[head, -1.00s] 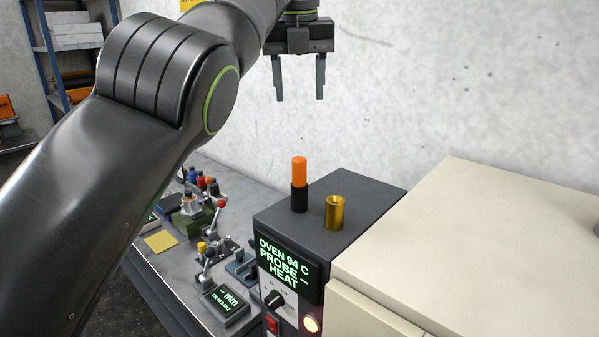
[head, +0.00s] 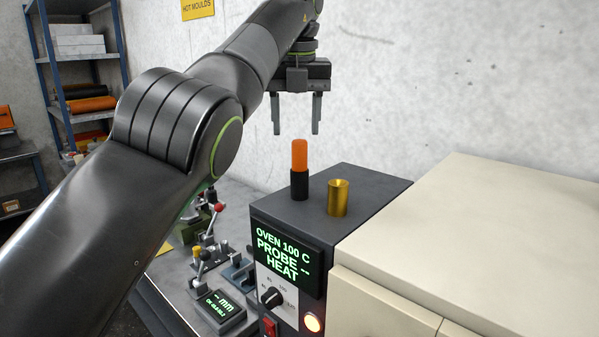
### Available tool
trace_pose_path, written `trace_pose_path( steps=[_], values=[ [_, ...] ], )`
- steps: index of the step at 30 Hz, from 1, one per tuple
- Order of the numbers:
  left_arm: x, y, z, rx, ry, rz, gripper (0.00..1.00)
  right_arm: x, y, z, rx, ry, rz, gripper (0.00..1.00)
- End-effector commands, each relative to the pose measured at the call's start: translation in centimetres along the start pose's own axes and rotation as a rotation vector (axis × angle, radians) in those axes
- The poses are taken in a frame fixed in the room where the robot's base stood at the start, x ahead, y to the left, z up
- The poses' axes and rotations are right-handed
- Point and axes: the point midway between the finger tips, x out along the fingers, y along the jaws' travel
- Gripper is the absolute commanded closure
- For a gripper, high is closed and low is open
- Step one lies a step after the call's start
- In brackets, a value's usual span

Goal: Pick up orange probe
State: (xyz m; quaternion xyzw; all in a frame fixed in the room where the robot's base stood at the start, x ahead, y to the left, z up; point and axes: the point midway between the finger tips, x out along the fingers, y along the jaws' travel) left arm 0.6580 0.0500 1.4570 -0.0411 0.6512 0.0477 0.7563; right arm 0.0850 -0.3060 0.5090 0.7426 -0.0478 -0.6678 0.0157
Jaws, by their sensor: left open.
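The orange probe (head: 300,156) stands upright in a black holder or grip (head: 299,186) on top of the dark oven control box. I cannot tell whether the black part belongs to the probe. My left gripper (head: 296,130) hangs above it with its fingers pointing down. The fingers are apart and empty, and their tips are close above the orange top. My right gripper is not in view.
A brass cylinder (head: 338,198) stands just right of the probe. The control box (head: 365,190) shows "OVEN 100 C, PROBE --, HEAT". A large cream oven (head: 480,235) is at right. A bench with small instruments (head: 218,305) is at left. A wall (head: 450,80) is behind.

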Motion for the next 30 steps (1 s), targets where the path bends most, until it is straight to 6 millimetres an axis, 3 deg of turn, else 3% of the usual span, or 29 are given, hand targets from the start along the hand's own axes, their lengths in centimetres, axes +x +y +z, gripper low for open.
trace_pose_path(
  steps=[1,8,17,26,30],
  values=[
    [0.9,0.0,-0.1,0.0,0.0,0.0,0.48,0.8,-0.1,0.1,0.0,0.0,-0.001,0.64],
    [2.0,-0.2,0.0,0.001,0.0,0.0,0.48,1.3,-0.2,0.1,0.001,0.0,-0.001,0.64],
    [6.1,-0.7,0.0,0.0,0.0,0.0,0.48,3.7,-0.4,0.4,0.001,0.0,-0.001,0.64],
    [6.3,-0.7,0.0,0.0,-0.001,0.0,0.48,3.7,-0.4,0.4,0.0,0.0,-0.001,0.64],
    [6.3,-0.7,0.0,0.0,-0.001,0.0,0.67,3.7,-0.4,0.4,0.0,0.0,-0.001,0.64]
  ],
)
